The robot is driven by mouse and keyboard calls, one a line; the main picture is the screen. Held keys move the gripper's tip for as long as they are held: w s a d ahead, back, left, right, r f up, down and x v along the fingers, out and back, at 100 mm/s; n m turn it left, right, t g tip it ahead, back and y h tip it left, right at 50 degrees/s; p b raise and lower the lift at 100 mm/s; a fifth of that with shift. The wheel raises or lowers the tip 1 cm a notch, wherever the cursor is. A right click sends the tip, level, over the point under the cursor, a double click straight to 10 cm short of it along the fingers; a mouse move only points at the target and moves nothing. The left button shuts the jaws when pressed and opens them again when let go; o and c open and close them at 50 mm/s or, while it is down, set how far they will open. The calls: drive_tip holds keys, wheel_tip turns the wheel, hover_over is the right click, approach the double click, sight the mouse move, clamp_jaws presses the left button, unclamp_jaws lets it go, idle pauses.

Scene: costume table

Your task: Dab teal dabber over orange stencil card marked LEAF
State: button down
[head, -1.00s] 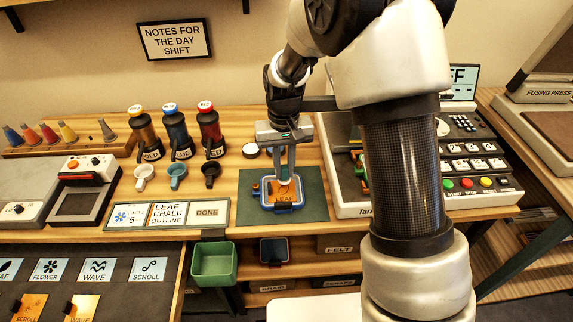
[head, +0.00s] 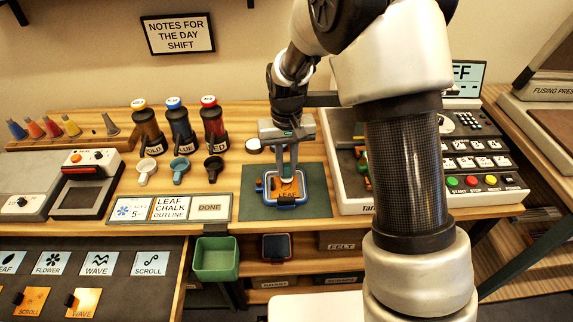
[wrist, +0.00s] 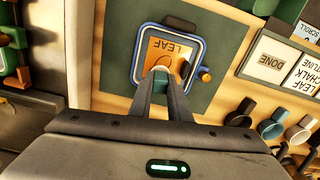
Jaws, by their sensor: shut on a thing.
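The orange stencil card marked LEAF (head: 288,189) lies inside a blue frame (head: 270,201) on a dark green mat (head: 318,207). In the wrist view the card (wrist: 158,55) and its lettering show upside down just beyond my fingers. My gripper (head: 287,177) points down over the card, its fingers close together on a small thing with a pale end (wrist: 161,70).
Several coloured cones (head: 52,128) stand in a wooden rack at the left. Bottles (head: 181,130) and small cups (head: 180,170) stand left of the mat. A sign panel (head: 168,210) lies along the front edge. A machine with buttons (head: 475,181) is at the right.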

drive_tip(key=shift+f, duration=0.55)
idle(1.1)
drive_tip(key=shift+r+p, duration=2.35)
drive_tip(key=shift+r, duration=1.25)
drive_tip(key=shift+f, duration=0.2)
drive_tip(key=shift+s+a+f+b, duration=0.1)
drive_tip(key=shift+a+f+b, duration=0.15)
drive_tip(key=shift+f+b, duration=0.55)
drive_tip(key=shift+s+a+f+b, duration=0.2)
drive_tip(key=shift+f+b, duration=0.35)
drive_tip(key=shift+f, duration=0.5)
drive_tip(key=shift+s+a+f+b, duration=0.1)
drive_tip(key=shift+a+f+b, duration=0.15)
drive_tip(key=shift+f+b, duration=0.55)
drive_tip(key=shift+f, duration=0.7)
